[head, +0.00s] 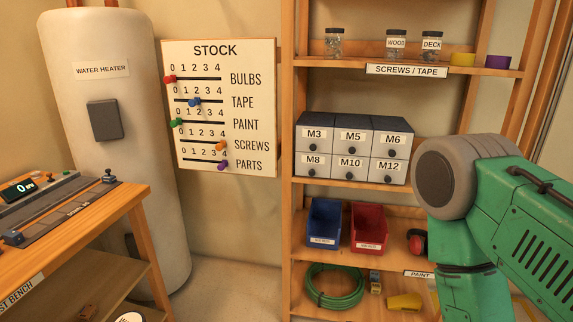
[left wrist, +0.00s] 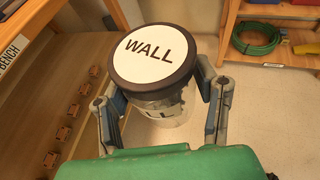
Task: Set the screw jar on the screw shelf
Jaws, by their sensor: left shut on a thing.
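The screw jar (left wrist: 165,75) is clear with a dark-rimmed white lid reading WALL. In the left wrist view my left gripper (left wrist: 163,112) is shut on it, one finger on each side. In the head view only the lid (head: 130,317) shows at the bottom edge, beside the bench; the left gripper is not seen there. The screw shelf (head: 490,71), labelled SCREWS / TAPE, is the upper board of the wooden rack. It bears a jar with no readable label (head: 334,43), a WOOD jar (head: 396,45) and a DECK jar (head: 431,46). My right gripper is out of view.
Yellow (head: 462,59) and purple (head: 498,62) rolls stand right of the jars. The shelf has a gap between the unlabelled jar and WOOD. Drawers (head: 353,148) sit below. My right arm covers the rack's lower right. The test bench (head: 75,235) stands left, near the water heater (head: 115,180).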

